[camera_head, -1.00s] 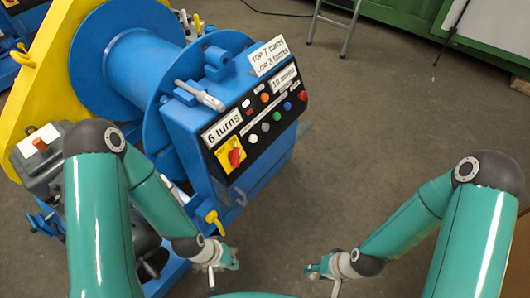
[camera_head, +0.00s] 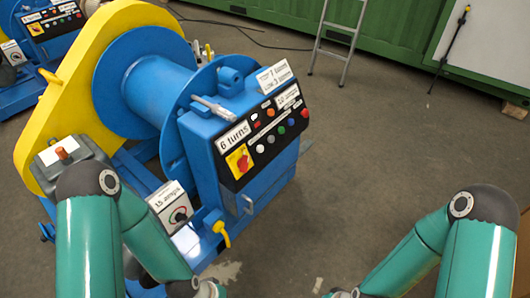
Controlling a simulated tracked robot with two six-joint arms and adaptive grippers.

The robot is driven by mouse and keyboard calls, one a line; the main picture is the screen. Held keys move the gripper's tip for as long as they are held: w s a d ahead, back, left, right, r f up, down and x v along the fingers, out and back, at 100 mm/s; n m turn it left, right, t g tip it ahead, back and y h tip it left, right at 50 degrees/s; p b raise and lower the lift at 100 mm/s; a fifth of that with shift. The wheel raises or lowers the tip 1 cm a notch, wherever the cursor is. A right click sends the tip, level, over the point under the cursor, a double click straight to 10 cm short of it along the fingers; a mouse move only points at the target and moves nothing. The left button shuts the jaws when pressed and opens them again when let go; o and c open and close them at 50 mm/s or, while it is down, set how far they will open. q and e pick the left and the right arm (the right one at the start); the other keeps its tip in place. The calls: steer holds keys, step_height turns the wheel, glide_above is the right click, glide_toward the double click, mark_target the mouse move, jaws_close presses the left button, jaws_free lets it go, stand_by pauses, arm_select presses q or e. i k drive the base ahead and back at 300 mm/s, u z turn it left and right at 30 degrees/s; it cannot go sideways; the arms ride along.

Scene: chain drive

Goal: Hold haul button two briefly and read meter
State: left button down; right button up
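The control panel (camera_head: 262,136) on the blue winch shows a row of small round buttons: white (camera_head: 260,148), grey (camera_head: 270,139), green (camera_head: 281,130), blue (camera_head: 291,121) and red (camera_head: 304,112). An orange button (camera_head: 270,112) sits above them. I cannot read which is haul button two. A red knob on a yellow plate (camera_head: 239,160) is below the "6 turns" label (camera_head: 233,137). A small box with a dial (camera_head: 180,215) carries a label like "15 amps" (camera_head: 165,195); it may be the meter. My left gripper (camera_head: 212,291) and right gripper (camera_head: 340,294) are mostly cut off, well below the panel.
The blue drum (camera_head: 160,88) has a yellow guard (camera_head: 62,95). A yellow-handled lever (camera_head: 221,233) sticks out at the base. A second machine (camera_head: 50,28) stands at upper left. A ladder (camera_head: 340,40) and green wall (camera_head: 400,45) are behind. Floor (camera_head: 370,160) to the right is clear.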

mark_target(260, 148)
steer(key=u, duration=0.1)
steer(key=i, duration=0.95)
steer(key=z, duration=0.05)
